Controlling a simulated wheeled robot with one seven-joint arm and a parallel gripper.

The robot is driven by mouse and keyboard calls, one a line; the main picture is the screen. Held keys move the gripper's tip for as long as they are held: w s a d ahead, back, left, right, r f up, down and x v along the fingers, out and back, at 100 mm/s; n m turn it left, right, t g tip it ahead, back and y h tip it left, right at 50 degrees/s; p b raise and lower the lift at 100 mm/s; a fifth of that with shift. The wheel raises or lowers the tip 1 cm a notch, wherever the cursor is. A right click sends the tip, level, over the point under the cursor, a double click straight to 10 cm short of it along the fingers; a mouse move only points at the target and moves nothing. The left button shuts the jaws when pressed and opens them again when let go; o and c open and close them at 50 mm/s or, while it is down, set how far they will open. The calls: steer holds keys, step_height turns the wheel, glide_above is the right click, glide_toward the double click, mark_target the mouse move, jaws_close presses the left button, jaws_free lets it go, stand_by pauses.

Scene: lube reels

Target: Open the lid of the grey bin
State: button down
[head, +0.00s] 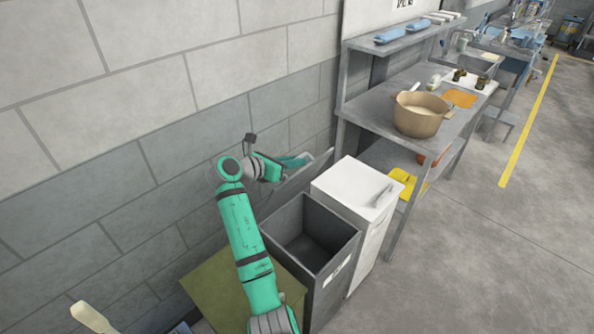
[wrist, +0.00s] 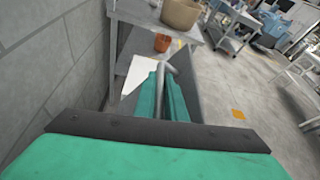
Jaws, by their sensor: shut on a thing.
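The grey bin (head: 330,262) stands with its top open, and I can see down into its dark inside. Its grey lid (head: 318,166) is swung up steeply on the wall side. My gripper (head: 303,160) is at the raised lid's upper part, shut on the lid's handle. In the wrist view, my gripper's teal fingers (wrist: 165,100) close around a grey bar, the lid handle (wrist: 172,72). The exact contact is partly hidden by the fingers.
A white cabinet (head: 345,187) stands against the bin's right side. Beyond it is a grey workbench (head: 375,115) with a brown pot (head: 419,120). An olive-green surface (head: 215,285) lies left of the bin. A block wall (head: 150,120) runs close behind; open floor lies right.

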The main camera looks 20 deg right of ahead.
steer(key=shift+w+a+r, duration=0.1)
steer(key=shift+w+a, duration=0.2)
steer(key=shift+w, duration=0.2)
steer(key=c, duration=2.1)
jaws_free()
steer(key=v, duration=1)
steer(key=shift+s+a+r, duration=0.15)
steer(key=shift+a+r, duration=0.05)
steer(key=shift+a, duration=0.15)
